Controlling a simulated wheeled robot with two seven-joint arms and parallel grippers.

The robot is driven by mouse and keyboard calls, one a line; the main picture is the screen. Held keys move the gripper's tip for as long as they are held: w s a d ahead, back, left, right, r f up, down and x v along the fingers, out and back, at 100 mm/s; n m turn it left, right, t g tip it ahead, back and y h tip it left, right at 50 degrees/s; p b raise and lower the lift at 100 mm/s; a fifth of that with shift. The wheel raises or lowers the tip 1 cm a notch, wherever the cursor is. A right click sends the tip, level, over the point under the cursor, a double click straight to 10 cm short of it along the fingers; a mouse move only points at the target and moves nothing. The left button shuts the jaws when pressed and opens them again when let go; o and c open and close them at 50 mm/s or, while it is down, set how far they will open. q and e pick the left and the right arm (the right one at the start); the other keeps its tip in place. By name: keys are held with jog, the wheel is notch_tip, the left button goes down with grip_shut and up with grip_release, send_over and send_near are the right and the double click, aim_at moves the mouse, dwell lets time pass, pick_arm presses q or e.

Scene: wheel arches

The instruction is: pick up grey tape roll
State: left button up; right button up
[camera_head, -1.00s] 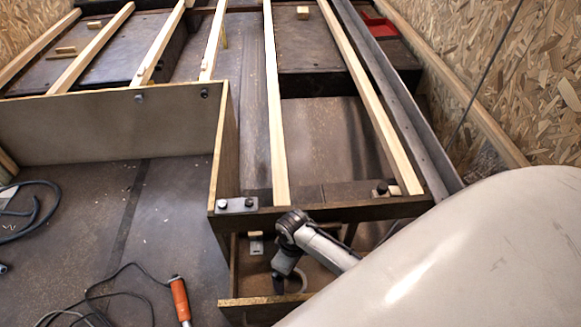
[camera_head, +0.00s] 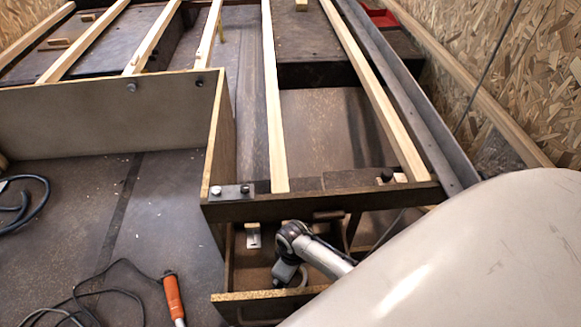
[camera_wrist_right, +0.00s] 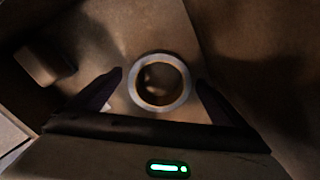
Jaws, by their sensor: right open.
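The grey tape roll (camera_wrist_right: 186,88) lies flat in the right wrist view, its open centre facing the camera. My right gripper (camera_wrist_right: 160,82) is open, with one dark finger on each side of the roll and no clear contact on either. In the head view my right gripper (camera_head: 288,275) reaches down into the open wooden box below the frame's front rail. My left gripper is in neither view.
The box's front edge (camera_head: 270,294) and the front rail (camera_head: 320,203) lie close around my right arm. In the wrist view a brown block (camera_wrist_right: 45,62) sits at upper left. An orange-handled tool (camera_head: 173,297) with a cable lies on the floor.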

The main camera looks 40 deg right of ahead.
jog(key=shift+r, duration=0.1)
jog(key=c, duration=1.3)
